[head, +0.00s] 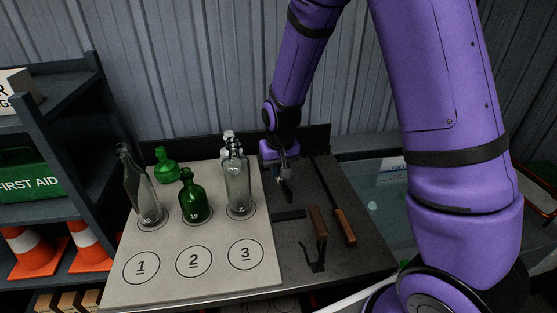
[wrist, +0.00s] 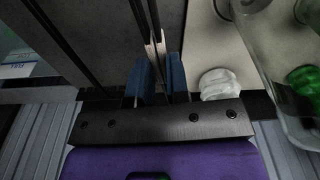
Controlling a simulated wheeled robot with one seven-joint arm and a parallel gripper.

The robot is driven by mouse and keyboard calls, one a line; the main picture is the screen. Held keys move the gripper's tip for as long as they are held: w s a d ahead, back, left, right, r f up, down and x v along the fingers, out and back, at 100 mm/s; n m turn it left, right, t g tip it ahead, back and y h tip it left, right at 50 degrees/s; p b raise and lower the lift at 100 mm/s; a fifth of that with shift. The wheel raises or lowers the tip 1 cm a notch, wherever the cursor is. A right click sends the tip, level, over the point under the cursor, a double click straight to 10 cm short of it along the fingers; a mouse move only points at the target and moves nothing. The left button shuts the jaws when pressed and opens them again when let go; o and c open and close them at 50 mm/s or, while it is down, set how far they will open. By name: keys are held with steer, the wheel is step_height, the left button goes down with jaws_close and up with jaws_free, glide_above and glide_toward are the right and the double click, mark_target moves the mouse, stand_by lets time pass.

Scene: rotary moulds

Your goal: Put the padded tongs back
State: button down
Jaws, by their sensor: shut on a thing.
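My gripper (head: 283,178) is at the back of the dark bench, right of the pale board. In the wrist view, its blue fingers (wrist: 160,80) are shut on a slim tool, which I take to be the padded tongs (wrist: 155,48). It has a pale part between the fingers and dark thin arms running away from them. In the head view, a dark length of the tongs (head: 287,193) shows just below the gripper, close above the bench. The rest of the tongs is hard to make out, and I cannot tell whether they touch the bench.
Bottles stand on the pale board (head: 215,284) to the left: clear ones (head: 238,188) and green ones (head: 193,203). A wooden-handled tool (head: 318,222) and a long rod with a wooden handle (head: 344,226) lie on the bench (head: 355,262). A shelf stands at left.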

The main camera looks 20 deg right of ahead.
steer(key=shift+f, duration=2.95)
steer(key=shift+f, duration=0.45)
steer(key=c, duration=0.6)
jaws_free()
steer(key=shift+r, duration=0.1)
steer(key=r, duration=0.3)
steer(key=s+r, duration=0.1)
steer(key=r, duration=0.6)
steer(key=shift+s+r, duration=0.15)
steer(key=shift+r, duration=0.15)
